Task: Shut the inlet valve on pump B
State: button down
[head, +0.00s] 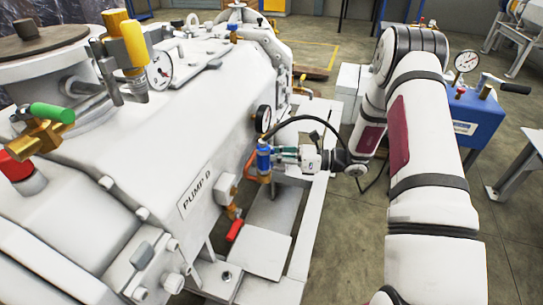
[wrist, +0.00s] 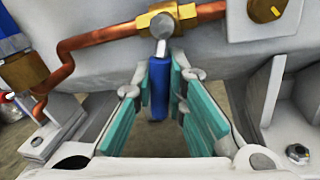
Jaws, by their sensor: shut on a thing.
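The pump (head: 130,150) is a large white machine filling the left of the head view. Its plate (head: 197,190) seems to read "PUMP D" or "PUMP O", not B. My gripper (head: 277,155) is at the pump's right end, beside a blue part (head: 263,158). In the wrist view, a blue valve handle (wrist: 158,95) hangs from a brass valve body (wrist: 168,20), across the copper pipe (wrist: 95,38). My gripper's teal-padded fingers (wrist: 174,72) are closed on this handle from both sides. The fingers' contact is partly hidden in the head view.
A green-handled brass valve (head: 52,113), a yellow handle (head: 133,42) and a red handle (head: 235,230) are on the pump. Gauges (head: 263,119) stick out near my gripper.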

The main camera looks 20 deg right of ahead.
jog(key=shift+w+d+f+n+h, duration=0.15)
jog(key=shift+w+d+n, duration=0.1)
jog(key=shift+n, duration=0.45)
jog(key=shift+w+d+r+n+h, duration=0.15)
jog(key=shift+w+n, duration=0.1)
jog(key=shift+n, duration=0.45)
jog(key=shift+f, duration=0.1)
jog(key=c, duration=1.6)
grip_release()
jog(key=v, duration=1.2)
jog(key=shift+a, duration=0.1)
